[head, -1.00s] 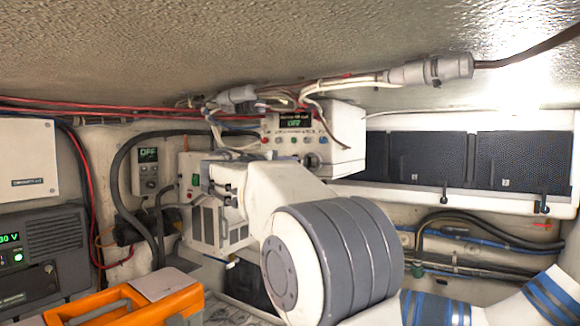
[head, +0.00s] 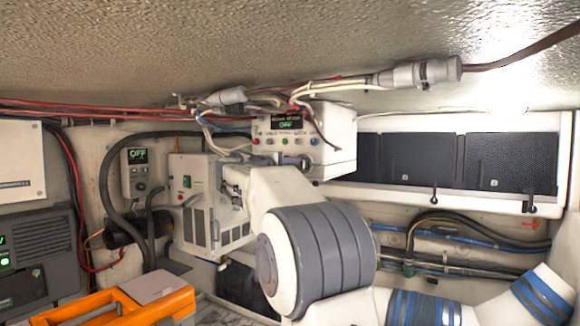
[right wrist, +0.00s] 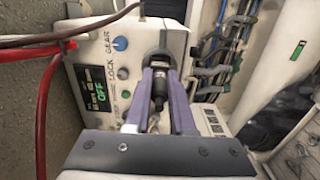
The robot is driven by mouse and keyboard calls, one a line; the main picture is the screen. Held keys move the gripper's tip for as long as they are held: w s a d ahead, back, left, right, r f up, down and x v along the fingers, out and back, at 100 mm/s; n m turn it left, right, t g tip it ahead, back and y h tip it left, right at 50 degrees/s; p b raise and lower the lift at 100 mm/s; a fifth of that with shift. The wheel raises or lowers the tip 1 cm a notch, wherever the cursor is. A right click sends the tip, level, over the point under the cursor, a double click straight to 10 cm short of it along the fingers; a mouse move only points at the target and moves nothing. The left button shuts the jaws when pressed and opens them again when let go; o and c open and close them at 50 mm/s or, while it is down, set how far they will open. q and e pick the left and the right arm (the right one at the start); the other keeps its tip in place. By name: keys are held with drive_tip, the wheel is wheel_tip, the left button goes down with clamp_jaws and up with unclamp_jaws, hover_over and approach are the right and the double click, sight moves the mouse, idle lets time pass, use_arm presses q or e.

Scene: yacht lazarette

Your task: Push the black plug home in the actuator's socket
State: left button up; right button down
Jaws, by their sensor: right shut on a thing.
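The actuator (head: 335,135) is a white box with an OFF display and coloured knobs under the ceiling in the head view. Its front also shows in the right wrist view (right wrist: 88,62), with GEAR and LOCK lettering. My right gripper (right wrist: 160,75) has its two purple-grey fingers shut on the black plug (right wrist: 159,90), close in front of the actuator's round dark socket (right wrist: 158,56). The fingers hide part of the socket and plug, so I cannot tell how far the plug sits in. In the head view my right gripper (head: 297,160) shows only partly, at the actuator's lower front. My left gripper is not in view.
Red, white and black cables and a grey connector (head: 420,74) run along the low ceiling. A vented white box (head: 205,205) and a small OFF panel (head: 138,172) are at left. An orange toolbox (head: 120,303) stands at front left. Black panels (head: 455,160) line the right.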

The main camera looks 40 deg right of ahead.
drive_tip(key=shift+d+b, duration=0.1)
drive_tip(key=shift+b, duration=0.6)
idle(1.6)
drive_tip(key=shift+p+x, duration=0.4)
drive_tip(key=shift+x, duration=1.15)
drive_tip(key=c, duration=0.7)
unclamp_jaws()
